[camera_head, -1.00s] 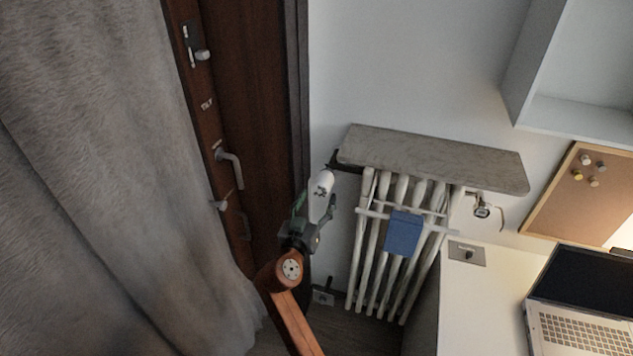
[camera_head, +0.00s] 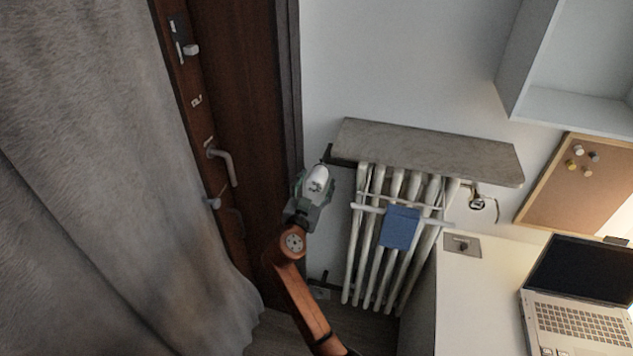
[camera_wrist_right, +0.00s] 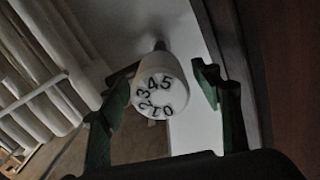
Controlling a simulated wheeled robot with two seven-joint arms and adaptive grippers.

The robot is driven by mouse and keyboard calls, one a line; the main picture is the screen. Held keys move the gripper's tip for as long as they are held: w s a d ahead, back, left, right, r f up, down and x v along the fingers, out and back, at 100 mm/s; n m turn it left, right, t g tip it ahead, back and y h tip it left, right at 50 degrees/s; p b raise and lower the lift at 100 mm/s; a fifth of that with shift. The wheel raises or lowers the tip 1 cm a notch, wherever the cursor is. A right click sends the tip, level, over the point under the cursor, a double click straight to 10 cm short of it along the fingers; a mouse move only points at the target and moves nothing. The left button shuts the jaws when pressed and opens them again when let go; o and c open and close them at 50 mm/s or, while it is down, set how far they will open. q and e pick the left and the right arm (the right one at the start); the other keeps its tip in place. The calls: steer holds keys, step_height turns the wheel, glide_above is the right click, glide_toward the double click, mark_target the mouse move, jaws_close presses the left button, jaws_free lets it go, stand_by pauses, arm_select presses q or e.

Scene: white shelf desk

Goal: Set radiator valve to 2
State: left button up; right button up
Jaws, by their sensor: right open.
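The radiator valve (camera_head: 317,178) is a white round knob at the upper left end of the white radiator (camera_head: 362,235). In the right wrist view the knob (camera_wrist_right: 158,92) faces me, with black digits 0 to 5 around its face. My right gripper (camera_head: 314,187) is at the knob in the head view. In the wrist view its green fingers (camera_wrist_right: 165,90) stand open on either side of the knob, with a visible gap on the right; contact on the left is unclear. The knob's pointer mark cannot be made out. My left gripper is not in view.
A brown door (camera_head: 245,120) and grey curtain (camera_head: 90,180) are on the left. A white desk (camera_head: 475,300) with a laptop (camera_head: 580,290) is on the right.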

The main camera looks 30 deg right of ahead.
steer(key=c, duration=1.2)
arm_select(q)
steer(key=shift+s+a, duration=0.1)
arm_select(e)
steer(key=shift+o, duration=0.2)
